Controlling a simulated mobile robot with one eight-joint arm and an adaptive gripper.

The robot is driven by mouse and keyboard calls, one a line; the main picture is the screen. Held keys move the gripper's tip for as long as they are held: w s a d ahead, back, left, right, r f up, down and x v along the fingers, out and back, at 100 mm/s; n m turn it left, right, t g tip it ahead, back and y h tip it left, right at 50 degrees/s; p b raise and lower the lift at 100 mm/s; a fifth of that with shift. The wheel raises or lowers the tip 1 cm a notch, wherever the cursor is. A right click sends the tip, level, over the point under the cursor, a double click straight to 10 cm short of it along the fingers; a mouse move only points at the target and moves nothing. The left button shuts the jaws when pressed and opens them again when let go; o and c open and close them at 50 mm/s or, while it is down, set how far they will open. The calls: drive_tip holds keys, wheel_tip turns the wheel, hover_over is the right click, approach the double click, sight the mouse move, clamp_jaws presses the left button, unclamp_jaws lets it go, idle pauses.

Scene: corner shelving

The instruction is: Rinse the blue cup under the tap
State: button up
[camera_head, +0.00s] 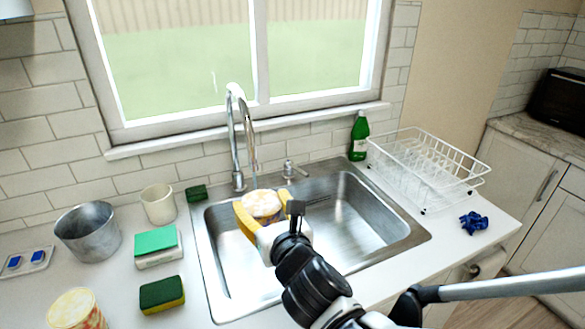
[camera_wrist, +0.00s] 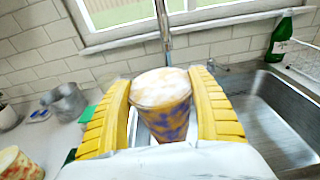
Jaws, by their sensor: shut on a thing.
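My gripper (camera_wrist: 165,95) is shut on a cup (camera_wrist: 161,107) with a blue-purple and orange pattern and a whitish top. It holds the cup upright between its yellow fingers, over the left part of the steel sink (camera_head: 345,190). The cup's top also shows in the head view (camera_head: 262,206); its lower part is hidden there by my gripper. The silver tap (camera_head: 236,140) stands behind the sink, its spout above and behind the cup. It also shows in the wrist view (camera_wrist: 164,32). I cannot tell for sure whether water runs.
Left counter: metal pot (camera_head: 88,235), cream cup (camera_head: 158,204), patterned cup (camera_head: 76,310), green-topped box (camera_head: 157,246), sponge (camera_head: 162,294). A green bottle (camera_head: 359,138), wire rack (camera_head: 425,170) and blue cloth (camera_head: 473,223) are at right. The sink's right half is clear.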

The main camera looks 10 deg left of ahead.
drive_tip(key=b+x, duration=0.3)
drive_tip(key=x, duration=0.8)
drive_tip(key=shift+f, duration=0.2)
drive_tip(key=shift+d, duration=0.1)
drive_tip(key=shift+w, duration=0.1)
drive_tip(key=shift+w+d, duration=0.25)
drive_tip(key=shift+d, duration=0.3)
drive_tip(key=shift+a, duration=0.15)
drive_tip(key=shift+s+a, duration=0.3)
drive_tip(key=shift+a, duration=0.1)
drive_tip(key=shift+d, duration=0.1)
drive_tip(key=shift+w+d, duration=0.3)
drive_tip(key=shift+d, duration=0.1)
